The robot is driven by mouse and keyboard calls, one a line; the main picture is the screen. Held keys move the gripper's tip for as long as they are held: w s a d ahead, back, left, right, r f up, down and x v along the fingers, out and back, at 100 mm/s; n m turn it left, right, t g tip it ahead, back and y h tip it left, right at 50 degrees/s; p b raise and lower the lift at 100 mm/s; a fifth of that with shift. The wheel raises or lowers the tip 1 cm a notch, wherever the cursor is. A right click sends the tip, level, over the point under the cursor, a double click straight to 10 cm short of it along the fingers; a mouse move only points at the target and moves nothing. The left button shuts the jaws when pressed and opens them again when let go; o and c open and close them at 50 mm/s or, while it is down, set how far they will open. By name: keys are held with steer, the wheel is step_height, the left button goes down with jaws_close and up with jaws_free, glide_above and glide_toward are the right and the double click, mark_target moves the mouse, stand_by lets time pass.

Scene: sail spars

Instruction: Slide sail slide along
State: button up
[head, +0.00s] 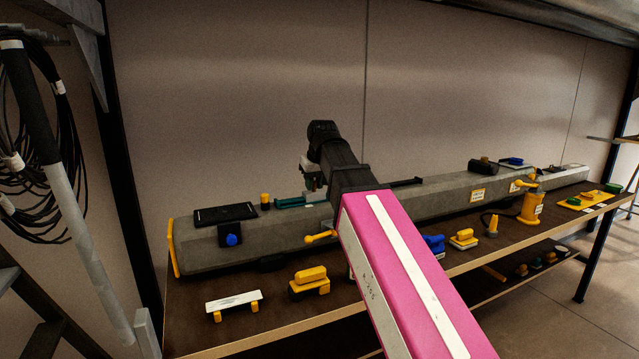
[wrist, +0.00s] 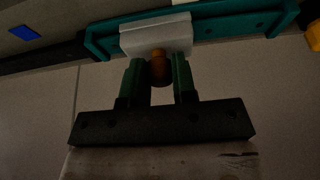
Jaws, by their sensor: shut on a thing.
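In the wrist view, a pale grey block, which looks like the sail slide (wrist: 150,36), sits on a teal track (wrist: 245,22). An orange-brown knob (wrist: 160,66) sticks out of the block toward my gripper. My gripper (wrist: 158,72) has its two dark green fingers on either side of this knob and is shut on it. In the head view the teal track (head: 289,202) lies on top of the long grey spar (head: 200,256), left of my arm. My gripper (head: 313,187) points down at the track's right part. My arm hides part of the spar, and the slide is too small to make out there.
A black plate (head: 225,213) and a yellow cylinder (head: 265,200) stand on the spar left of the track. A yellow lever (head: 320,237) juts from the spar's front. Yellow-handled blocks (head: 310,281) and other tools lie along the brown bench (head: 190,325).

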steer(key=shift+s+a, duration=0.25)
steer(key=shift+a, duration=0.45)
steer(key=shift+s+a, duration=0.25)
steer(key=shift+a, duration=0.4)
steer(key=o, duration=0.9)
steer(key=shift+o, duration=0.2)
